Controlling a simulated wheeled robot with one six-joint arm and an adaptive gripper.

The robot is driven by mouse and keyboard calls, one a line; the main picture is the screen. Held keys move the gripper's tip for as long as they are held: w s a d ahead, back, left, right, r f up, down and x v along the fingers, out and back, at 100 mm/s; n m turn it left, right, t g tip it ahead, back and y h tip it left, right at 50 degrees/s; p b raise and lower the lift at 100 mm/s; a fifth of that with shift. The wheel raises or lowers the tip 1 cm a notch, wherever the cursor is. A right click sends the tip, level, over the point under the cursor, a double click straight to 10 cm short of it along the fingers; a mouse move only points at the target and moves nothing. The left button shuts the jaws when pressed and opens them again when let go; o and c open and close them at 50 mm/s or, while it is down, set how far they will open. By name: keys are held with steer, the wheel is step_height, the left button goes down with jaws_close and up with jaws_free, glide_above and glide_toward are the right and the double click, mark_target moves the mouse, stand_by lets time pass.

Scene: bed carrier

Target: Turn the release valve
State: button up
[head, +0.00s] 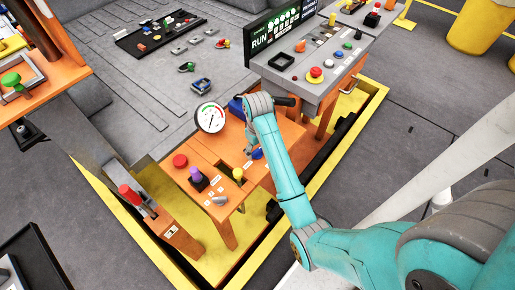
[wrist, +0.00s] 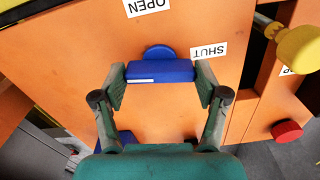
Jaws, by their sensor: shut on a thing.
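The release valve is a blue bar-shaped handle (wrist: 160,72) with a round blue base behind it, on an orange panel (wrist: 225,125). A white mark lies on the left part of the bar. An OPEN label (wrist: 147,7) is above it and a SHUT label (wrist: 208,60) is close at its upper right, both upside down in the wrist view. My gripper (wrist: 160,77) is closed on the two ends of the bar, one finger on each side. In the head view the blue valve (head: 257,154) shows only partly beside my gripper (head: 251,149).
On the orange bench are a dial gauge (head: 210,117), a red button (head: 180,161), a purple knob (head: 195,174) and a yellow knob (head: 238,174). A grey control console (head: 310,80) stands behind, right of my gripper. A yellow frame (head: 350,130) edges the carrier.

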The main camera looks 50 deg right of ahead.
steer(key=shift+n, duration=0.9)
steer(key=o, duration=1.2)
steer(key=shift+c, duration=0.2)
